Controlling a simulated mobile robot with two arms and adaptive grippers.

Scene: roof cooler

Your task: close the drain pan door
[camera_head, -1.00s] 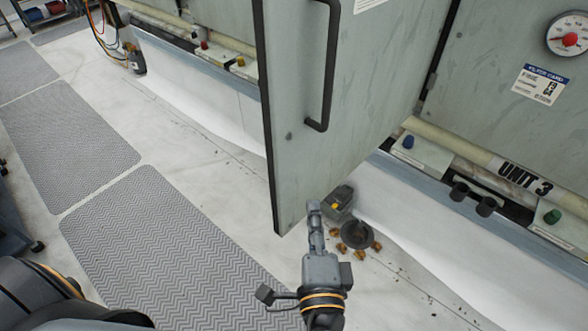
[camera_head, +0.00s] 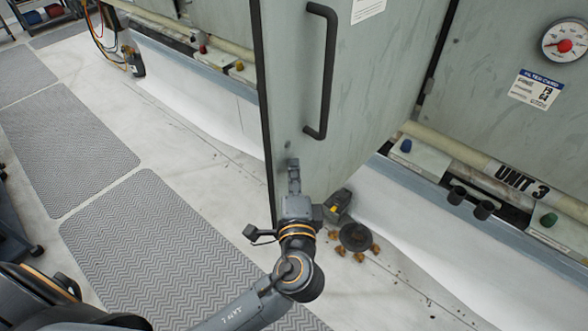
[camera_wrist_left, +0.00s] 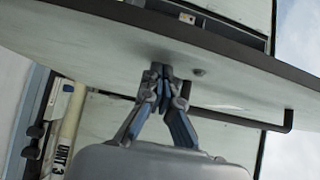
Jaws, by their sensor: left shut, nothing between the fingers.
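The drain pan door (camera_head: 360,90) is a large grey-green panel standing ajar, swung out from the unit, with a black bar handle (camera_head: 329,72) on its face. My left gripper (camera_head: 293,165) is shut and empty, with its fingertips at the lower part of the door face, below the handle. In the left wrist view the shut fingertips (camera_wrist_left: 160,72) are at the door panel (camera_wrist_left: 120,38), seeming to touch it, and the handle (camera_wrist_left: 240,118) is to the right. My right gripper is not in view.
The unit's front carries a gauge (camera_head: 565,42), a filter card (camera_head: 535,90) and a pipe marked UNIT 3 (camera_head: 520,178). A dark round item (camera_head: 355,237) and brown bits lie on the floor below the door. Grey mats (camera_head: 160,240) cover the floor at left.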

